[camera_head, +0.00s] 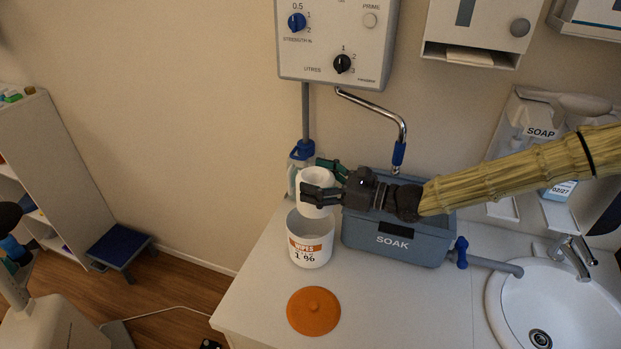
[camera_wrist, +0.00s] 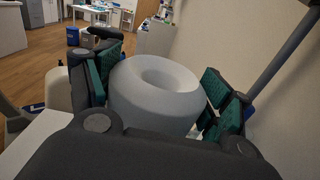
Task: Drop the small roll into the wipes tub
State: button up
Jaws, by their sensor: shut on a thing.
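The small white roll (camera_head: 316,188) is between the fingers of my gripper (camera_head: 324,181), held above the wipes tub. In the wrist view the roll (camera_wrist: 158,92) shows its round top with a hollow centre, between the green-padded fingers of my gripper (camera_wrist: 160,98). The white wipes tub (camera_head: 310,246) stands open on the counter just below the roll, with an orange label on its front. The roll and gripper hide part of its far rim.
A grey SOAK bin (camera_head: 394,243) stands right of the tub, under my arm. A dosing panel (camera_head: 335,40) with a bent pipe (camera_head: 385,110) hangs behind. A sink (camera_head: 550,310) is at the right. The counter's left front (camera_head: 260,300) is clear.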

jog(key=shift+f+b, duration=0.95)
jog(key=shift+f, duration=1.7)
jog(key=shift+a, duration=0.1)
jog(key=o, duration=1.1)
jog(key=shift+o, duration=0.2)
jog(key=shift+s, duration=0.1)
jog(key=v, duration=1.2)
